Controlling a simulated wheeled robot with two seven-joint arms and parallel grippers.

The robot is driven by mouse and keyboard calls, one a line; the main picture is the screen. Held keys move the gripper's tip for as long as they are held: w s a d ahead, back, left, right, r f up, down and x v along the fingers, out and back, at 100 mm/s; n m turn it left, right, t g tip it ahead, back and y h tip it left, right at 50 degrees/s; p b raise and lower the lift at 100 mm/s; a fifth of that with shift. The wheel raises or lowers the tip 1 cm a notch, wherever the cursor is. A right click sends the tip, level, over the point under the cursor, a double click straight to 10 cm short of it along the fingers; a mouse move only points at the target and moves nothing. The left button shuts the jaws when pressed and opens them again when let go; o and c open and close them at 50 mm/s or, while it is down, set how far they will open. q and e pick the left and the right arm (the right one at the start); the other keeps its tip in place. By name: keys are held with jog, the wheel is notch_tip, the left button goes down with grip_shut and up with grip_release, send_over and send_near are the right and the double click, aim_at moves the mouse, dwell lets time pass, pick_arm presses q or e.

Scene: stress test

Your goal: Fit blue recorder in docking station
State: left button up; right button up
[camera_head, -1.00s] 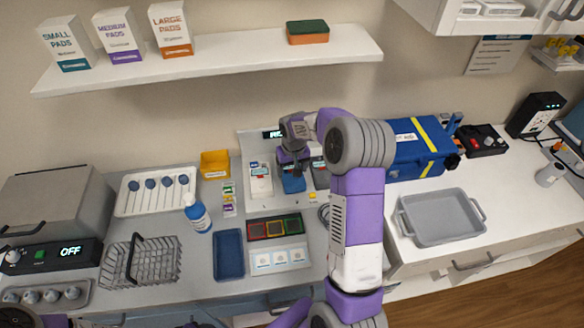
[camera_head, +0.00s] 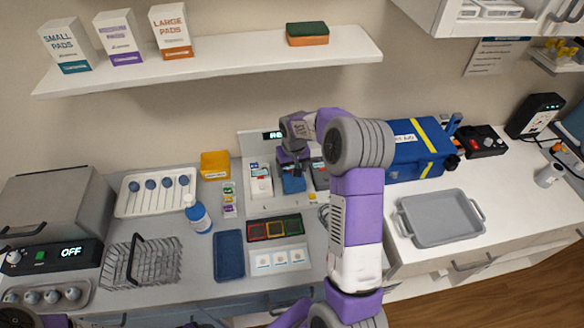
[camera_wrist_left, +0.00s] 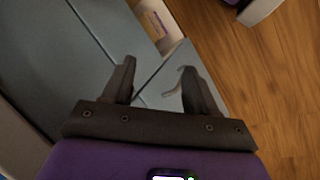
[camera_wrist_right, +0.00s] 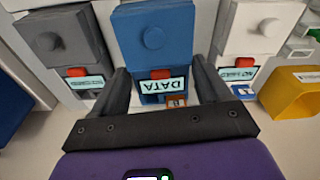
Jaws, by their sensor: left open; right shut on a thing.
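The blue recorder (camera_head: 293,183) is in the docking station (camera_head: 252,146), between a white recorder (camera_head: 260,183) and a grey recorder (camera_head: 320,177). My right gripper (camera_head: 292,166) is shut on it from above. In the right wrist view, my right gripper's fingers (camera_wrist_right: 163,78) are on both sides of the blue recorder (camera_wrist_right: 152,38), which has a DATA label. The white (camera_wrist_right: 262,28) and grey (camera_wrist_right: 62,40) recorders flank it. Whether the blue recorder is fully seated is hidden. My left gripper (camera_wrist_left: 160,82) is open and empty, above the counter's front edge.
A wire basket (camera_head: 140,262) is farther left. A blue case (camera_head: 415,150) and grey tray (camera_head: 440,218) are on the right. A shelf (camera_head: 220,62) hangs above.

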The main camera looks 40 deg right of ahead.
aim_at(291, 169)
jog(key=shift+f, duration=0.25)
dwell(1.2)
jog(key=o, duration=0.8)
jog(key=shift+o, duration=0.2)
jog(key=shift+r, duration=0.1)
jog(key=shift+r+p, duration=1.25)
jog(key=shift+r, duration=0.7)
jog(key=shift+o, duration=0.4)
jog(key=shift+o, duration=0.9)
